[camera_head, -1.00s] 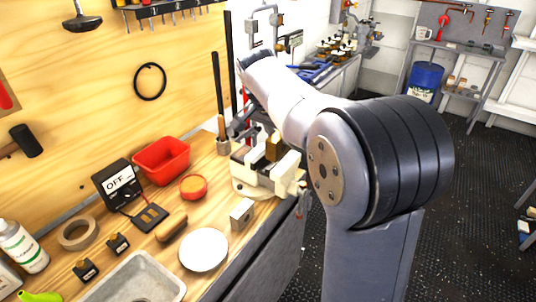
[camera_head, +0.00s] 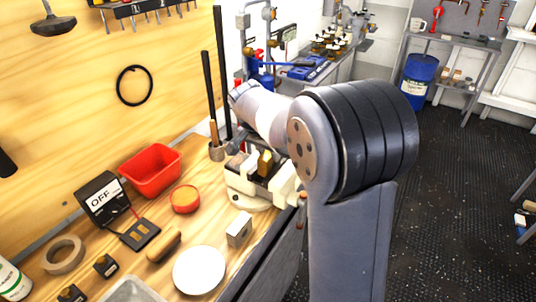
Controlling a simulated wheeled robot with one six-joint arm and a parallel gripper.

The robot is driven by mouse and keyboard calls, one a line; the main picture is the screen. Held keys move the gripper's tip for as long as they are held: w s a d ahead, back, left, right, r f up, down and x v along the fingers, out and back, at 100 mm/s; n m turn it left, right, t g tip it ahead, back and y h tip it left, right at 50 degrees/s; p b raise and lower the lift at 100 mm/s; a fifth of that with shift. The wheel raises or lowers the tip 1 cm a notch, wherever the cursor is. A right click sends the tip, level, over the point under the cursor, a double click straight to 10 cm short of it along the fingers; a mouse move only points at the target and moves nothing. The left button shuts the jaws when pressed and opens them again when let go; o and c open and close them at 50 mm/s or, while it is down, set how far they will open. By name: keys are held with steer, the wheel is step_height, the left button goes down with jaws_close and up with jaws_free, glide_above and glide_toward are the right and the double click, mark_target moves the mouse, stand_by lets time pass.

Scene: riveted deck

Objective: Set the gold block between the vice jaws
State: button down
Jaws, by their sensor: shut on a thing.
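The vice (camera_head: 233,183) is a cream-white block-like tool on the right part of the wooden bench. The gold block (camera_head: 265,163) stands upright at the vice, in the gap between its jaws as seen from here. I cannot tell whether it rests on the vice bed or is held just above it. My gripper (camera_head: 246,144) is dark and mostly hidden by my own arm. It is at the vice, shut on the gold block; its fingertips are not clearly visible.
Left of the vice are a red bin (camera_head: 151,172), an orange-red bowl (camera_head: 185,199), a small pale block (camera_head: 239,229) and a white plate (camera_head: 199,270). Long-handled tools stand in a holder (camera_head: 217,151) behind it. The bench's front edge is close on the right.

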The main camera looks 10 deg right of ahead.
steer(key=shift+f, duration=0.65)
steer(key=c, duration=1.1)
jaws_free()
steer(key=shift+f, duration=0.15)
steer(key=shift+r, duration=0.25)
steer(key=b+v, duration=0.1)
steer(key=v, duration=1.1)
steer(key=shift+f, duration=0.1)
